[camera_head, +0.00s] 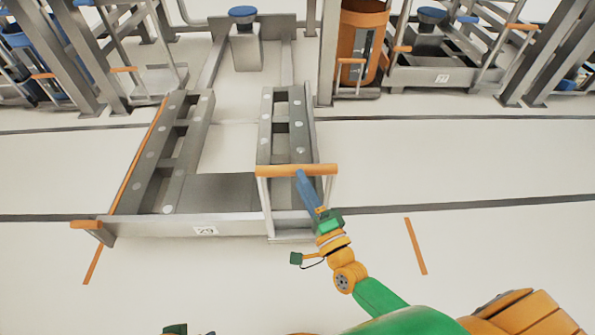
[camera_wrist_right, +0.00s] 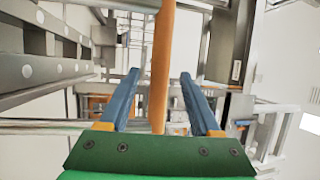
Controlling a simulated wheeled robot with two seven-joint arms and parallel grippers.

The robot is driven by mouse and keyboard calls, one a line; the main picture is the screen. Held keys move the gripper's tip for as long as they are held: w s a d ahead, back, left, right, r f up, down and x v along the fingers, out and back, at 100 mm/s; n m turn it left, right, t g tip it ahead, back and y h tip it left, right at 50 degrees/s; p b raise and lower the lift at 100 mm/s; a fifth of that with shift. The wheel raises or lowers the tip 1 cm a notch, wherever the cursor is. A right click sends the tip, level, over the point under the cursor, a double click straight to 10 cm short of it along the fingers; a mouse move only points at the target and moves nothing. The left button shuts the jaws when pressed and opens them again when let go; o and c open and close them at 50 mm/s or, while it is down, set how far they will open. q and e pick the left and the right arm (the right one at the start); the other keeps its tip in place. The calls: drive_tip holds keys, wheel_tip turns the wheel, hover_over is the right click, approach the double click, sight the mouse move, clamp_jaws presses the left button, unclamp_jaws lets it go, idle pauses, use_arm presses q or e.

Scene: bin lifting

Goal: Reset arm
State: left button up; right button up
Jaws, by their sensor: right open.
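My right gripper (camera_head: 303,180) reaches from the lower right to the orange handle bar (camera_head: 270,170) at the front right of the grey metal frame marked 29 (camera_head: 150,228). In the right wrist view, my right gripper (camera_wrist_right: 161,76) is open, with its two blue fingers apart. The orange bar (camera_wrist_right: 163,40) runs between the fingers in that view, with a gap on each side. Whether the bar lies inside the jaws or just beyond the tips is hard to tell. Only a small dark green part of my left arm shows at the bottom edge; its fingers are out of view.
An orange bin (camera_head: 360,45) stands at the back beside grey posts. Another frame (camera_head: 440,76) is at the back right. An orange floor mark (camera_head: 416,246) lies right of my right gripper.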

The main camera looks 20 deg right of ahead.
idle(0.3)
